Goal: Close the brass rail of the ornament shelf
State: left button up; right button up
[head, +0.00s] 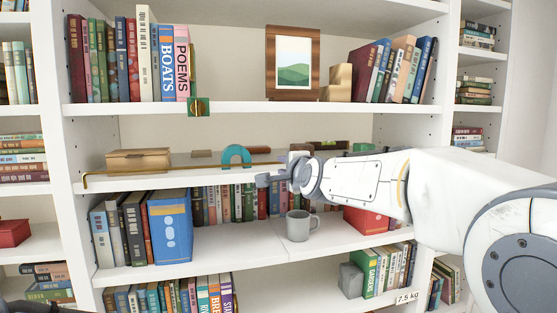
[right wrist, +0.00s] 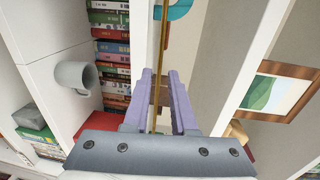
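The brass rail (head: 185,168) runs as a thin bar along the ornament shelf (head: 165,181), with a bent end at the shelf's left front. My right gripper (head: 268,180) is at the front of this shelf, right of the teal arch (head: 236,156). In the right wrist view the brass rail (right wrist: 160,45) passes between the two fingers of my right gripper (right wrist: 160,75). A gap shows between the fingers, and they look open around the bar. My right arm hides the right part of the rail and shelf.
A wooden box (head: 138,160) and small brown ornaments stand on the ornament shelf. A grey mug (head: 300,225) and a blue box (head: 170,227) stand on the shelf below, with a row of books.

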aim_at(276, 163)
jog(key=p+x, duration=0.2)
jog(key=x, duration=0.2)
jog(key=shift+r, duration=0.1)
jog(key=shift+w+a, duration=0.2)
jog(key=shift+w, duration=0.35)
grip_shut()
jog(key=shift+f, duration=0.25)
